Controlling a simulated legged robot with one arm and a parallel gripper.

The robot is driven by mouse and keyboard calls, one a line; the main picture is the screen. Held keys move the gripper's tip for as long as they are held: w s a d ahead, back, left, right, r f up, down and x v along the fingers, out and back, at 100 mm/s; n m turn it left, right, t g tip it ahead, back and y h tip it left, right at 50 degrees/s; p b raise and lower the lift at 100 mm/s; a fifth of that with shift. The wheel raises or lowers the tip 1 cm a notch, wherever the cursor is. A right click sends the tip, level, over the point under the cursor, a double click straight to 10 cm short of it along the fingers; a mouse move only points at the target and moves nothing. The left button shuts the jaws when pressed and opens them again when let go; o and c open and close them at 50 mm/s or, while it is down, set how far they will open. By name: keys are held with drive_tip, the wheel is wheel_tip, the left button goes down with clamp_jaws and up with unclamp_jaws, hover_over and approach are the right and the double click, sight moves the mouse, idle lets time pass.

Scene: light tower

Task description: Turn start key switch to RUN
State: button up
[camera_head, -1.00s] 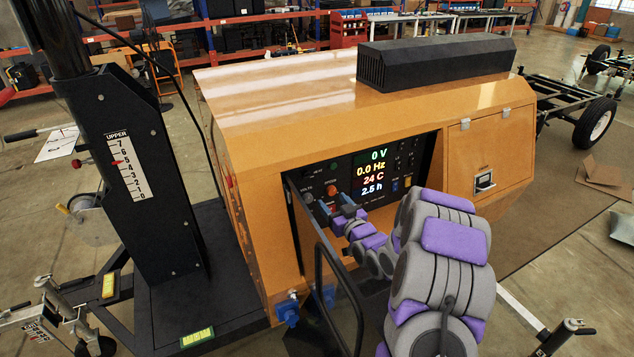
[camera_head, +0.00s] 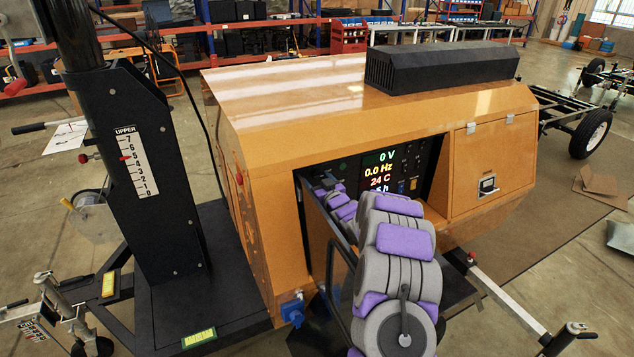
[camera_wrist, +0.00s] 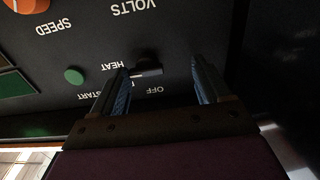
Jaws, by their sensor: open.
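The start key switch (camera_wrist: 147,70) is a small dark knob with a greyish face on the black control panel (camera_wrist: 200,22), seen upside down in the wrist view. OFF, HEAT and START labels surround it; another label is mostly hidden behind a finger. My gripper (camera_wrist: 159,65) is open, its two blue ridged fingers reaching toward the panel on either side of the switch, which lies nearer the left finger. I cannot tell whether they touch it or which label it points to. In the head view my gripper (camera_head: 326,184) is at the panel's left part, and my arm hides the switch.
The display (camera_head: 380,170) reads 0 V, 0.0 Hz and 24 C. A green round button (camera_wrist: 74,76) and an orange knob (camera_wrist: 14,26) are near the switch.

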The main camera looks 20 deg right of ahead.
drive_tip(key=shift+w+d+f, duration=0.1)
drive_tip(key=shift+d+f, duration=0.05)
drive_tip(key=shift+d, duration=0.55)
drive_tip(key=shift+w+d+f, duration=0.1)
drive_tip(key=shift+d, duration=0.55)
drive_tip(key=shift+c, duration=0.2)
drive_tip(key=shift+d, duration=0.15)
drive_tip(key=shift+c, duration=0.7)
drive_tip(key=shift+a+r, duration=0.15)
drive_tip(key=shift+a, duration=0.8)
drive_tip(key=c, duration=0.4)
drive_tip(key=shift+c, duration=1.1)
drive_tip(key=shift+d, duration=0.35)
drive_tip(key=shift+c, duration=1.3)
